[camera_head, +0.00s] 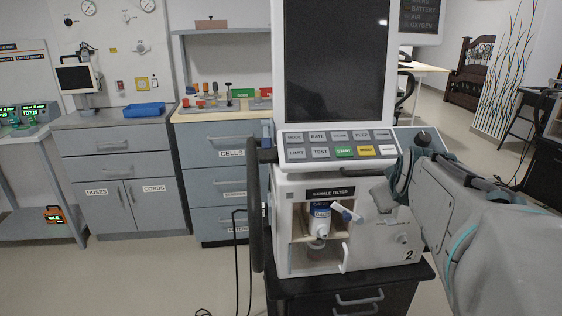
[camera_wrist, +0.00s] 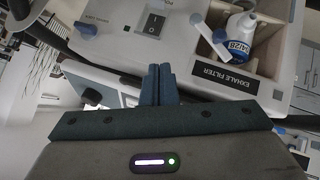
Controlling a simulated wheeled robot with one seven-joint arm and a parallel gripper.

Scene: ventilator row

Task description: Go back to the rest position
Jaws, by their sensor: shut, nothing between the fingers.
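My gripper (camera_wrist: 158,72) is shut and empty; its two teal fingers are together in the wrist view. In the head view my arm reaches in from the right, and my gripper (camera_head: 394,186) is at the right side of the ventilator (camera_head: 300,190), by the end of its button panel. I cannot tell whether it touches the housing. The ventilator's open bay, labelled exhale filter, holds a white and blue filter (camera_head: 320,218). The filter also shows in the wrist view (camera_wrist: 240,38), beyond the fingers to the right, clear of them.
The ventilator stands on a dark drawer cart (camera_head: 350,298). Grey cabinets (camera_head: 125,165) with a blue tray (camera_head: 144,109) line the back wall. Open floor (camera_head: 150,275) lies at the front left.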

